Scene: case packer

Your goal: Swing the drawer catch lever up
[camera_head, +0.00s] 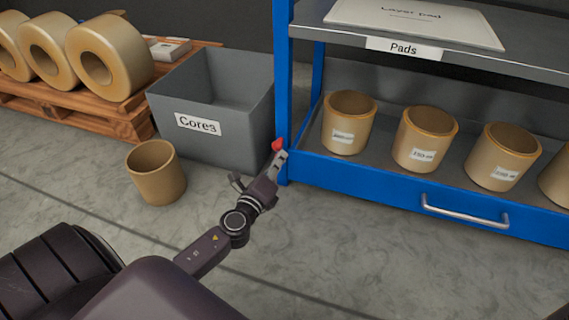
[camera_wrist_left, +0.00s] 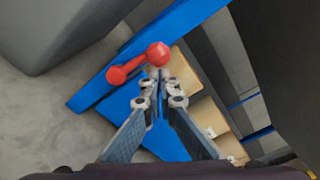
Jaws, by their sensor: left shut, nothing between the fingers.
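The red catch lever (camera_head: 278,145) is at the left end of the blue drawer front (camera_head: 400,195), by the blue rack post. My right gripper is not in view.
A grey bin (camera_head: 215,150) labelled Cores stands left of the rack, with a loose core (camera_head: 156,172) on the floor before it. Several cores sit in the drawer, which has a metal handle (camera_head: 464,213). A shelf (camera_head: 460,65) marked Pads is above. The floor in front is clear.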

